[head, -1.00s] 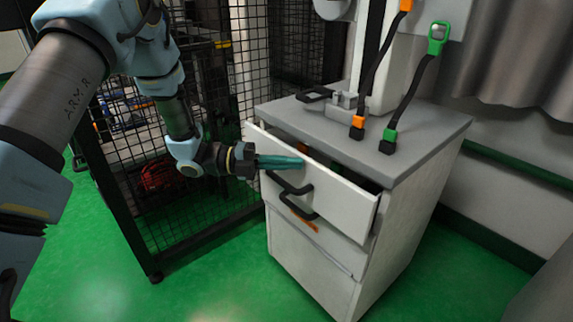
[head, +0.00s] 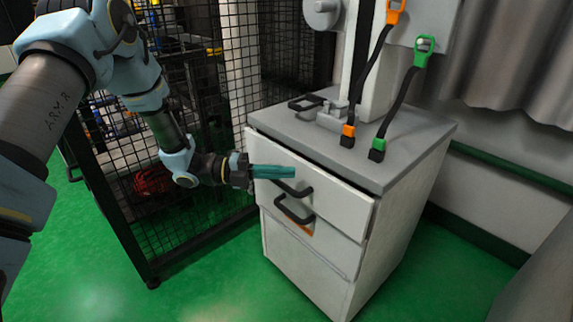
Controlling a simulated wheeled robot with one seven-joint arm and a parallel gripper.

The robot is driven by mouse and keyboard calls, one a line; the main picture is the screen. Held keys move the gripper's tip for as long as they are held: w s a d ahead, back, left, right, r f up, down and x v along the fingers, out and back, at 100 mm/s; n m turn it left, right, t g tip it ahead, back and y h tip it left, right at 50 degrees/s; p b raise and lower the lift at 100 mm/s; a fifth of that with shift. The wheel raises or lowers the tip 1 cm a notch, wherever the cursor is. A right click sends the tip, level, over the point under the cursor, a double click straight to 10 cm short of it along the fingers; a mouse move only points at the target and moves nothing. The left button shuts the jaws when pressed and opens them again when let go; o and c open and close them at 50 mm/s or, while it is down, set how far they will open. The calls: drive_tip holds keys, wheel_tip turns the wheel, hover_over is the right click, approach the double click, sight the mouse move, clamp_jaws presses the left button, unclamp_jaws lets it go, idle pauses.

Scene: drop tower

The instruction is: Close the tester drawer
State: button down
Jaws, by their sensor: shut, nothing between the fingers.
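The tester drawer (head: 335,198) is the white top drawer of a grey-topped cabinet (head: 390,235). Its front stands almost flush, with a thin dark gap showing under the worktop. A black handle (head: 293,190) is on its front. My gripper (head: 288,172) is shut and empty, its teal fingers lying across the upper left of the drawer front, above the handle. The fingers appear to touch the front; exact contact is hard to tell. The inside of the drawer is hidden.
The tester column (head: 385,70) stands on the worktop, with orange (head: 348,130) and green (head: 377,149) tagged straps. A black mesh fence (head: 190,215) is close on the left. Green floor is open in front.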

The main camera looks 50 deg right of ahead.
drive_tip(key=s+a+v, duration=0.1)
drive_tip(key=v, duration=0.9)
drive_tip(key=n+t+p, duration=0.3)
drive_tip(key=n+t, duration=0.6)
drive_tip(key=t, duration=0.4)
approach(271, 146)
drive_tip(key=x, duration=0.2)
drive_tip(key=b+x, duration=0.1)
drive_tip(key=x, duration=0.2)
drive_tip(key=shift+f, duration=0.45)
drive_tip(key=shift+d, duration=0.55)
